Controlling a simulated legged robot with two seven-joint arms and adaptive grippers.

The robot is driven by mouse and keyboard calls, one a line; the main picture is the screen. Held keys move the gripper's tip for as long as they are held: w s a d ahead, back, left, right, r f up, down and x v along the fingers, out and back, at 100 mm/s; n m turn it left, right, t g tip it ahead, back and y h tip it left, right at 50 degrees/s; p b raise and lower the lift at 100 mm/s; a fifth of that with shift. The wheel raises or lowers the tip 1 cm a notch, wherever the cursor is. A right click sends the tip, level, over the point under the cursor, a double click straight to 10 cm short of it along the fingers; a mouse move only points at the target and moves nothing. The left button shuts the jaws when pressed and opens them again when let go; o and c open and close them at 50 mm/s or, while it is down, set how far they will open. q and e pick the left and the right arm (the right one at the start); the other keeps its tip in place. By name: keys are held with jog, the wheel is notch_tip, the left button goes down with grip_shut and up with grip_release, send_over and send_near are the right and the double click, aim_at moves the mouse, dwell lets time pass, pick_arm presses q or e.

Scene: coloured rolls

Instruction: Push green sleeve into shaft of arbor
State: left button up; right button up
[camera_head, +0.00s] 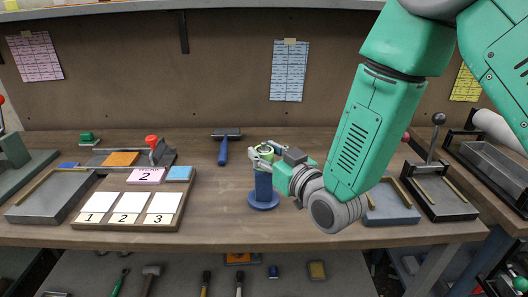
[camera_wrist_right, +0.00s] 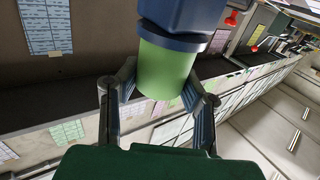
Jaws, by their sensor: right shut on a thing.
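The blue arbor (camera_head: 263,186) stands upright on a round blue base (camera_head: 263,201) near the front middle of the bench. The green sleeve (camera_head: 264,149) is at the top of the arbor, in line with it. My right gripper (camera_head: 262,155) comes in from the right and is shut on the green sleeve. In the right wrist view the sleeve (camera_wrist_right: 166,70) sits between my two fingers (camera_wrist_right: 160,90), against a blue collar (camera_wrist_right: 192,43) of the arbor. The shaft inside the sleeve is hidden. My left gripper is not in view.
A wooden tray with numbered white cards (camera_head: 130,207) lies to the left. A blue-handled tool (camera_head: 224,150) lies behind the arbor. A grey block tray (camera_head: 388,203) and a lever fixture (camera_head: 438,188) stand to the right.

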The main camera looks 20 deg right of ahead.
aim_at(270, 156)
jog(key=o, duration=1.3)
jog(key=v, duration=0.7)
jog(key=shift+s, duration=0.2)
